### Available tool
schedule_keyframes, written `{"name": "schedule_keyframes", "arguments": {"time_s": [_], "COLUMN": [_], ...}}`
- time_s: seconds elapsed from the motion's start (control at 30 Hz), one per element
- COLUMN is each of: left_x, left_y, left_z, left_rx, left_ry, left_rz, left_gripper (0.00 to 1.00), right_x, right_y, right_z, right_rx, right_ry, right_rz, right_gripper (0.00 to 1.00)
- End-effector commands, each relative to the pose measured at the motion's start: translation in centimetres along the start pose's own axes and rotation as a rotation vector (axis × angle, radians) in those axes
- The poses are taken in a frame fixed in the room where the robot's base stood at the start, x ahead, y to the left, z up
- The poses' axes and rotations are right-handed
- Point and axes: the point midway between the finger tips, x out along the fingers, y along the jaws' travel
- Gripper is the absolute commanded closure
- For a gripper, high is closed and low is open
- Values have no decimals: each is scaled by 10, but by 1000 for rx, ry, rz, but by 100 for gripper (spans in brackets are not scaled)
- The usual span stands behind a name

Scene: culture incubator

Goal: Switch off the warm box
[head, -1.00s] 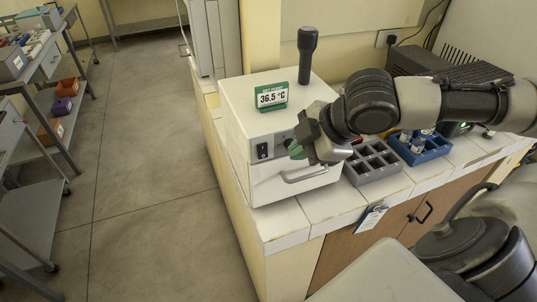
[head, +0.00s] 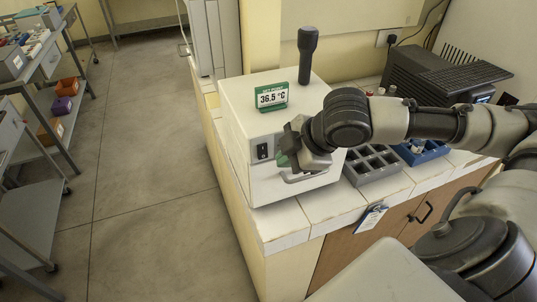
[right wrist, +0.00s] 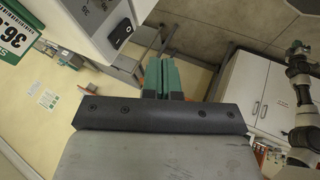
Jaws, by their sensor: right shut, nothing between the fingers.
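The warm box (head: 238,100) is a white cabinet on the counter with a green-framed 36.5 °C display (head: 271,96) on top. Its black rocker switch (head: 262,151) is on the front face, and a handle (head: 308,177) is lower down. My right gripper (head: 283,160) is shut and empty, just right of and slightly below the switch; contact cannot be told. In the right wrist view its green fingers (right wrist: 163,77) are together, with the switch (right wrist: 121,34) up and left of them, apart in the picture. My left gripper is not in view.
A grey rack (head: 374,172) and a blue rack with vials (head: 425,154) stand right of the box. A black vented device (head: 440,75) is behind them. Floor to the left is open, with a shelf cart (head: 60,110) beyond.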

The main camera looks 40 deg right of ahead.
Motion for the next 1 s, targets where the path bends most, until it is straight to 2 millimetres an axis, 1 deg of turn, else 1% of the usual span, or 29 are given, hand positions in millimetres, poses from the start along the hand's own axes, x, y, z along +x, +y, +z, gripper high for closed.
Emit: {"name": "schedule_keyframes", "arguments": {"time_s": [0.03,0.27,0.3,0.33,0.53,0.7,1.0], "left_x": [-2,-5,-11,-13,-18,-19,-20], "left_y": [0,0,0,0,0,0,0], "left_z": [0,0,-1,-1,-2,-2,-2], "left_rx": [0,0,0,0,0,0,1], "left_ry": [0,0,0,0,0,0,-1], "left_rz": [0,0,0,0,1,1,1], "left_gripper": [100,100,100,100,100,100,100], "right_x": [9,49,48,51,63,67,67], "right_y": [0,-1,10,14,30,33,34], "right_z": [-1,-1,-1,-1,1,2,2], "right_rx": [3,2,4,4,1,-1,-1], "right_ry": [3,2,0,0,-1,-1,-1], "right_rz": [-4,-5,1,0,0,-1,-1], "right_gripper": [100,100,100,100,100,100,100]}}
